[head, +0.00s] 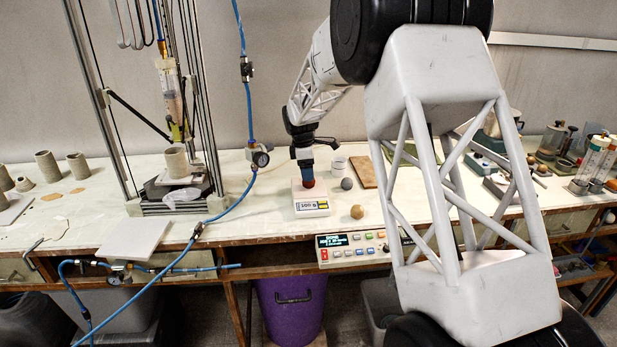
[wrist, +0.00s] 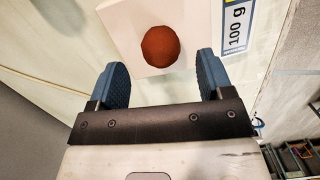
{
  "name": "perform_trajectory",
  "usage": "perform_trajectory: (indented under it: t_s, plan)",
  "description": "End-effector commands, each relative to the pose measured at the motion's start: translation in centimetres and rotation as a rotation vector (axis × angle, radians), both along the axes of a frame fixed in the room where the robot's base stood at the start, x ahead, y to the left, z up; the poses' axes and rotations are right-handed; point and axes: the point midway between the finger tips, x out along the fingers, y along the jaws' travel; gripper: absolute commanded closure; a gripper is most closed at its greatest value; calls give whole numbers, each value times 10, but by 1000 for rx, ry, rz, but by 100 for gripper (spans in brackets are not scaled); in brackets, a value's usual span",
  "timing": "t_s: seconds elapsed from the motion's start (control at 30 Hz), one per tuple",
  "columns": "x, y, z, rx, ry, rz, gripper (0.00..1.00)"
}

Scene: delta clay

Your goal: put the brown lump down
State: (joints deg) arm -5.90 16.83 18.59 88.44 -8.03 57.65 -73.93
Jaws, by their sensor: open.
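A reddish-brown lump (head: 309,183) sits on the white plate of a small scale (head: 311,208) whose front reads 100 g. In the wrist view the lump (wrist: 160,46) lies on the plate (wrist: 118,20), just beyond the fingertips and centred between them. My gripper (head: 307,173) points down right over the scale. In the wrist view its two blue fingers (wrist: 161,72) are spread wide, with a gap on each side of the lump; neither touches it.
A grey ball (head: 346,184) and a tan ball (head: 357,212) lie right of the scale, with a white cup (head: 339,164) and a brown board (head: 362,172) behind. A control box (head: 352,249) is at the front edge. A printer frame with blue hoses stands left.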

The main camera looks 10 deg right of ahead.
Motion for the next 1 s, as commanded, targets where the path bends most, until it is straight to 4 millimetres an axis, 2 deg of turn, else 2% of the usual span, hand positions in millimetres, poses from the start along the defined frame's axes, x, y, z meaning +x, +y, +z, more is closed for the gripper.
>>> perform_trajectory:
  t_s: [0.3, 0.5, 0.7, 1.0]
  plan:
    - [0, 6, 51, 0, 0, 0, 27]
    - [1, 9, 73, 0, 1, 0, 27]
    - [1, 10, 82, -1, 2, 0, 27]
    - [0, 10, 83, 0, 2, 0, 27]
